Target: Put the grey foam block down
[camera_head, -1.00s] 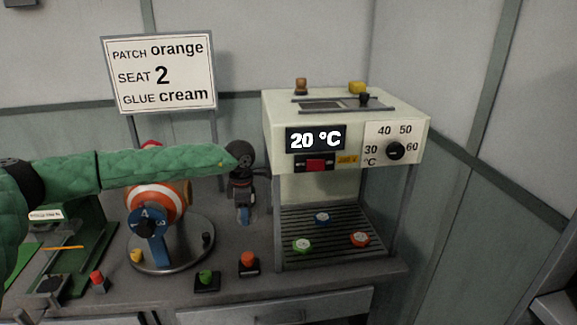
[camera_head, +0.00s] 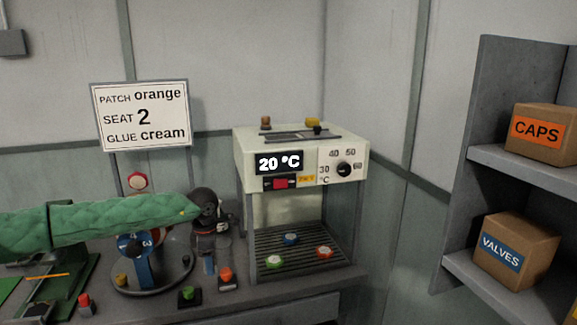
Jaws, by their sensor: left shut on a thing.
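My left arm, in a green quilted sleeve, comes in from the left. My left gripper (camera_head: 210,262) hangs from its dark wrist, pointing down, just left of the white press. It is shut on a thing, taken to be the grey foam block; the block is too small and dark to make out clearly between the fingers. My right gripper is not in view.
The white press (camera_head: 250,153) reads 20 °C; coloured discs lie on its slatted bed (camera_head: 270,240). Shelves (camera_head: 490,155) at right hold CAPS and VALVES boxes.

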